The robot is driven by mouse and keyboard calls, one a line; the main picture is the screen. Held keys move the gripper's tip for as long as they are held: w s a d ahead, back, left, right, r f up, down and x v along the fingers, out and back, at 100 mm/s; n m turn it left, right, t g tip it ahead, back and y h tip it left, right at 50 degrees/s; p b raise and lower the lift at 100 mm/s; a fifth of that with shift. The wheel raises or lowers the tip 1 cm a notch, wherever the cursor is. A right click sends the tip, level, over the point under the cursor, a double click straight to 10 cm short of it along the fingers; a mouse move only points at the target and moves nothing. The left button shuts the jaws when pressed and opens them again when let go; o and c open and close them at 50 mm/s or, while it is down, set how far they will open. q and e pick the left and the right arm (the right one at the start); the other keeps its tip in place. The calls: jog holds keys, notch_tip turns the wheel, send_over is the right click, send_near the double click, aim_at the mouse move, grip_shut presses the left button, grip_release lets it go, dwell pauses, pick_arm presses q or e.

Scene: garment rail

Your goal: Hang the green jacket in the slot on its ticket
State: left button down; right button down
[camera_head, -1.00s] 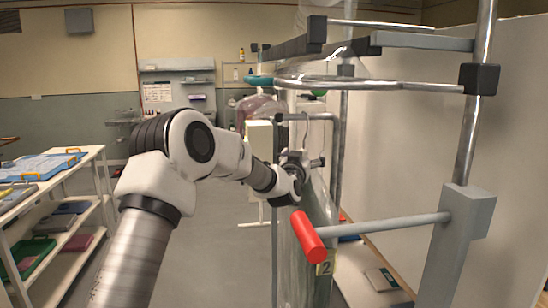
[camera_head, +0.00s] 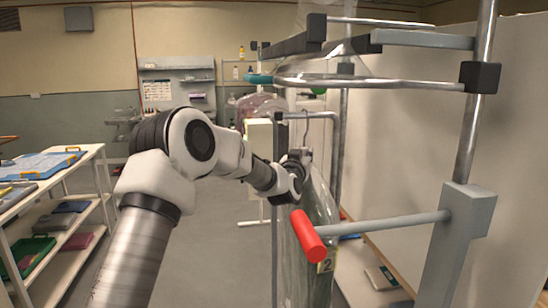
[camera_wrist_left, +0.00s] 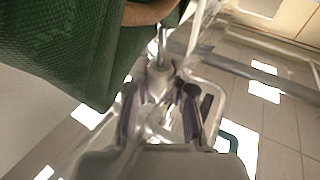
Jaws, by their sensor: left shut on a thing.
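My left gripper (camera_head: 301,160) reaches from the left to the rail in the head view. In the left wrist view it (camera_wrist_left: 160,105) is shut on the metal hanger hook (camera_wrist_left: 162,45). The green jacket (camera_wrist_left: 70,45) fills the upper left there, with part of a brown hanger (camera_wrist_left: 150,12) at its top. In the head view a greyish-green garment in a clear cover (camera_head: 318,215) hangs below the gripper. A small tag marked 2 (camera_head: 326,262) shows at its lower part, partly behind the red rod end. My right gripper is out of view.
A grey bar with a red end (camera_head: 308,238) juts left from the post in front of the garment. Metal rails (camera_head: 370,84) cross above. A white shelf cart (camera_head: 65,205) stands left, and a pale panel (camera_head: 500,150) bounds the right.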

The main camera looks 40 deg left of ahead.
aim_at(304, 142)
pick_arm(q)
jog(key=shift+r+p, duration=0.9)
jog(key=shift+r, duration=0.8)
jog(key=shift+s+d+b, duration=0.65)
jog(key=shift+s+d, duration=0.6)
jog(key=shift+d, duration=0.2)
jog(key=shift+s+d+b, duration=0.6)
jog(key=shift+s+d, duration=0.6)
jog(key=shift+d, duration=0.25)
